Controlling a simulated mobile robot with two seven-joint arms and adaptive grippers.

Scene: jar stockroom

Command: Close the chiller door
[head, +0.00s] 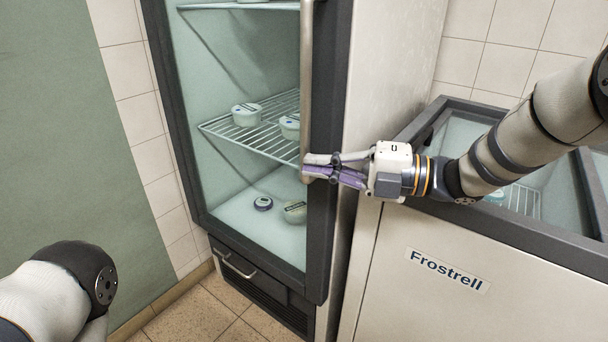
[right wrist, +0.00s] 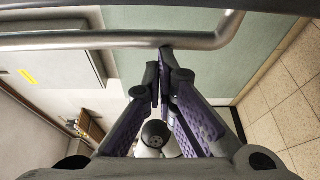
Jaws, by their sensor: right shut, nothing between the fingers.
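The upright chiller (head: 395,70) stands in the middle of the head view. Its dark-framed glass door (head: 330,140) looks flush or nearly flush with the cabinet; I cannot tell whether a narrow gap remains. The long metal door handle (head: 307,60) runs down the door's right side and crosses the top of the right wrist view (right wrist: 90,40). My right gripper (head: 306,168) is shut and empty, its fingertips at the lower end of the handle. In the wrist view the fingertips (right wrist: 165,52) lie against or just beside the bar. My left gripper is out of view.
Several tubs (head: 247,114) sit inside the chiller on the wire shelf (head: 260,135) and floor. A white chest freezer marked Frostrell (head: 420,300) stands to the right, under my right arm. Tiled floor (head: 190,312) is clear in front at left.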

